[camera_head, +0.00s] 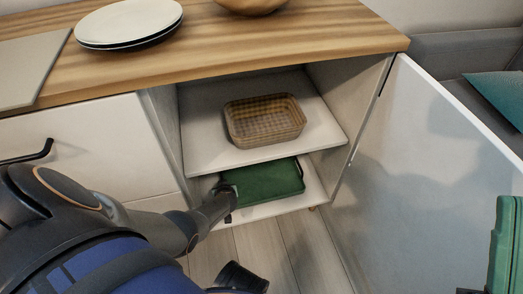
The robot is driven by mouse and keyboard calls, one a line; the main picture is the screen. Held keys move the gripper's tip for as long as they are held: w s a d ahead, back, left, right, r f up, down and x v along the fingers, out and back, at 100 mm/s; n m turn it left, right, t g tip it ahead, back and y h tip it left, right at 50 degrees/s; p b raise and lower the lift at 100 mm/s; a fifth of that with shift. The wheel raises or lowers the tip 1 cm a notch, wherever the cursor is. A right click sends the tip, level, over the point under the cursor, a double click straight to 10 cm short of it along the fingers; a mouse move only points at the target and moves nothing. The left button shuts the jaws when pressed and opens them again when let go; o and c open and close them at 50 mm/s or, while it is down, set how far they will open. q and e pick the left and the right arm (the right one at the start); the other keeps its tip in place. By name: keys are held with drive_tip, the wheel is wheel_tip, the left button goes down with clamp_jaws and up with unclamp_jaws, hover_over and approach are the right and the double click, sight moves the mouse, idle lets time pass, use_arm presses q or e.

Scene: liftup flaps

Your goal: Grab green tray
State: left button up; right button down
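The green tray (268,181) lies flat on the lower shelf of the open cabinet. My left arm comes in from the left, and its gripper (229,194) is at the tray's left end. The fingers overlap that end in the picture; whether they are closed on it cannot be told. Another green object (506,245) with a layered edge stands upright at the right edge, cut off by the frame. A small dark part (468,291) beside it at the bottom edge may be my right gripper; its fingers do not show clearly.
A woven basket (264,120) sits on the upper shelf (210,150), above the tray. The cabinet door (425,170) stands open on the right. Plates (128,20) and a wooden bowl (252,4) rest on the countertop (300,40). The floor (285,250) before the cabinet shows free room.

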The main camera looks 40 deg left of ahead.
use_arm(q)
clamp_jaws()
idle(1.0)
